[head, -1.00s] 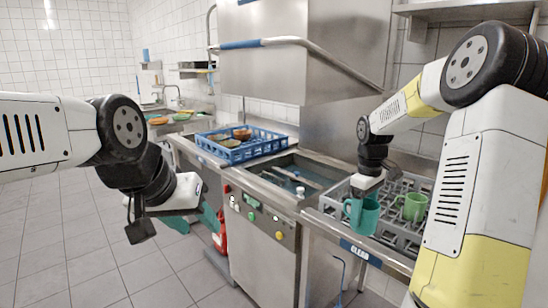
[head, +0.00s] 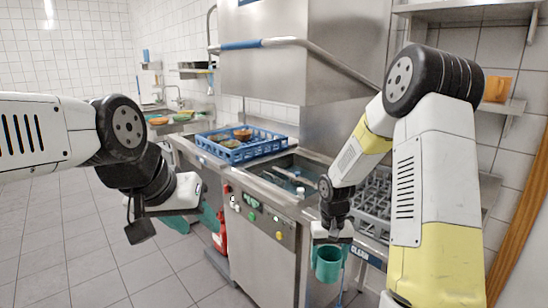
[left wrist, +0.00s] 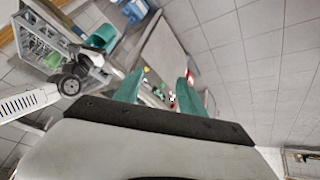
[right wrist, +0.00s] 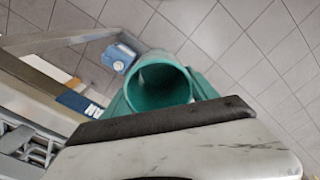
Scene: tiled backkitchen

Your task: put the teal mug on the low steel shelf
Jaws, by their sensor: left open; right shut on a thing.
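The teal mug (head: 327,266) hangs in my right gripper (head: 331,244), in front of the steel counter's front edge and clear of it. In the right wrist view the mug (right wrist: 160,84) sits between the teal fingers, its round mouth facing the camera. My left gripper (left wrist: 155,90) is open and empty; in the head view it is over the floor at the left, partly hidden by its own wrist. The lower steel wall shelf (head: 514,106) is at the far right, partly hidden by my right arm. An orange mug (head: 497,88) stands on it.
A grey rack (head: 372,192) lies on the counter behind my right arm. A blue crate (head: 232,152) with bowls sits further left. A higher steel shelf (head: 470,8) is above the lower one. The tiled floor at left is free.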

